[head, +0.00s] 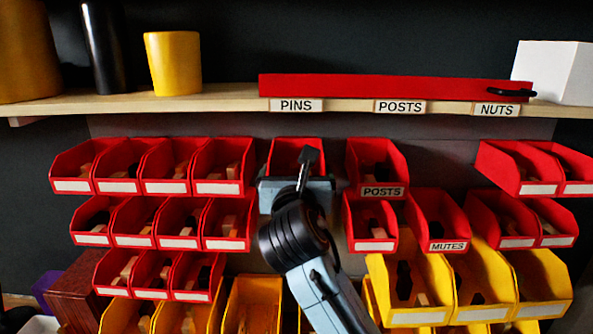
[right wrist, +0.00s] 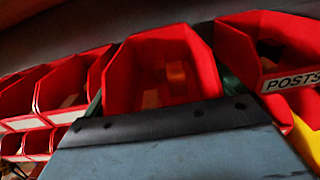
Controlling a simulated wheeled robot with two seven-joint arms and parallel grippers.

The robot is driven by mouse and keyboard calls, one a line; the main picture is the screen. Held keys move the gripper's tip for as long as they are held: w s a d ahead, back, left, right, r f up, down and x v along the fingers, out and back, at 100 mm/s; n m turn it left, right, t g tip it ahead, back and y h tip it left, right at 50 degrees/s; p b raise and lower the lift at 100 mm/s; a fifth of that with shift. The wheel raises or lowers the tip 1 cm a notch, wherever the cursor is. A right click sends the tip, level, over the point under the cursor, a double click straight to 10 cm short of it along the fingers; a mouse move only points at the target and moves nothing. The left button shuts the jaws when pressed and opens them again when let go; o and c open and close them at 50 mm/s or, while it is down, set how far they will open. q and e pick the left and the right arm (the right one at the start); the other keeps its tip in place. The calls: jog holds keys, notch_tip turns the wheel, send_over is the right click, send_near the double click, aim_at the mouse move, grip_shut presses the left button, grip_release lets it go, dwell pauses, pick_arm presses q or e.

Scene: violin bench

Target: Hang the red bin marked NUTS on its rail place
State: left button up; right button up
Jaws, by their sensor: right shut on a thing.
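A red bin (head: 297,147) hangs in the top row, below the shelf label PINS (head: 296,105). My right gripper (head: 297,183) is shut on it and covers its front, so its marking cannot be read. In the right wrist view the same bin (right wrist: 160,65) sits upright between the fingers, with orange-brown pieces inside. No bin marked NUTS can be read. The shelf label NUTS (head: 497,109) is at the right; below it the wall is bare left of the right-hand red bins (head: 518,165). My left gripper is not in view.
The POSTS bin (head: 378,165) hangs right of the held bin, and the MUTES bin (head: 437,220) lower right. Red bins (head: 220,165) stand at left, yellow bins (head: 410,290) below. A long red bar (head: 390,87) lies on the shelf (head: 228,103). Bare wall (head: 443,160) shows above MUTES.

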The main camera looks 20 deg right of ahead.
jog(key=v, duration=1.4)
jog(key=shift+s, duration=0.25)
dwell(0.9)
jog(key=shift+r, duration=0.1)
